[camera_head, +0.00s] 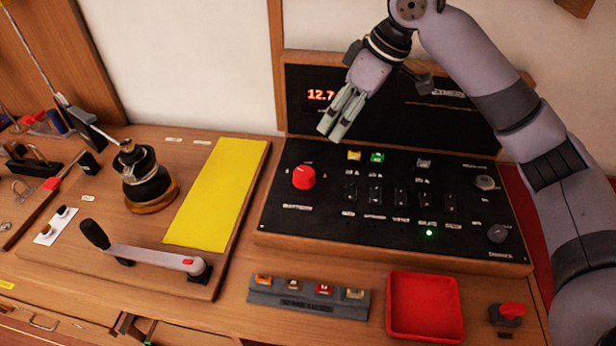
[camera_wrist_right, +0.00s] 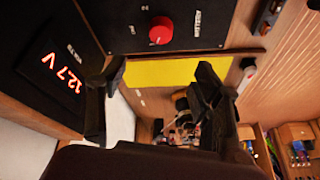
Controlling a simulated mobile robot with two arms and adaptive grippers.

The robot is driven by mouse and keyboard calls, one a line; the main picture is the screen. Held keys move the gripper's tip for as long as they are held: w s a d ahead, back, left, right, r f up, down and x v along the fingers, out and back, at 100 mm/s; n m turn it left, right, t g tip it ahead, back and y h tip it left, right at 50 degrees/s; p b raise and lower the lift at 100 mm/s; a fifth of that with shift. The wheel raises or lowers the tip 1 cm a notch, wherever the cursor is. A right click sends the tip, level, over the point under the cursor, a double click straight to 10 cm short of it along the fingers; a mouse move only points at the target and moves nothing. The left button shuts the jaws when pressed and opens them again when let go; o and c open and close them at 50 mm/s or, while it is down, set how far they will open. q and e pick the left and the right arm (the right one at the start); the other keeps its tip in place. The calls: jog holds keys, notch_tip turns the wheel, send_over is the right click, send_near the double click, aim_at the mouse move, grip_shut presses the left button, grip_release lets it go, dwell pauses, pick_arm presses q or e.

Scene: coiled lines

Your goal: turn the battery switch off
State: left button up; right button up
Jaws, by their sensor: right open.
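The battery switch is a red round knob (camera_head: 303,177) at the left end of the black sloped panel (camera_head: 330,215), with white lettering below it. It also shows in the right wrist view (camera_wrist_right: 161,30) near the top, with markings around it. My right gripper (camera_head: 334,122) is above and a little right of the knob in the head view, in front of the upright display panel, apart from the knob. In the right wrist view its two dark fingers (camera_wrist_right: 160,88) stand wide apart with nothing between them. My left gripper is in neither view.
A lit display (camera_head: 320,95) reads about 12.7. The panel has several rocker switches (camera_head: 376,194) and grey knobs (camera_head: 485,182). A yellow sheet (camera_head: 217,195), a winch (camera_head: 145,178) and a lever (camera_head: 150,256) stand left. A red tray (camera_head: 425,306) sits in front.

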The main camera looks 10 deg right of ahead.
aim_at(306, 173)
pick_arm(q)
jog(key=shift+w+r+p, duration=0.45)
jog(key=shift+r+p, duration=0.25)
jog(key=shift+p, duration=0.05)
pick_arm(e)
jog(key=x, duration=1.7)
jog(key=shift+s+a+f, duration=0.1)
jog(key=shift+f, duration=0.15)
jog(key=shift+c, duration=0.2)
jog(key=c, duration=1.1)
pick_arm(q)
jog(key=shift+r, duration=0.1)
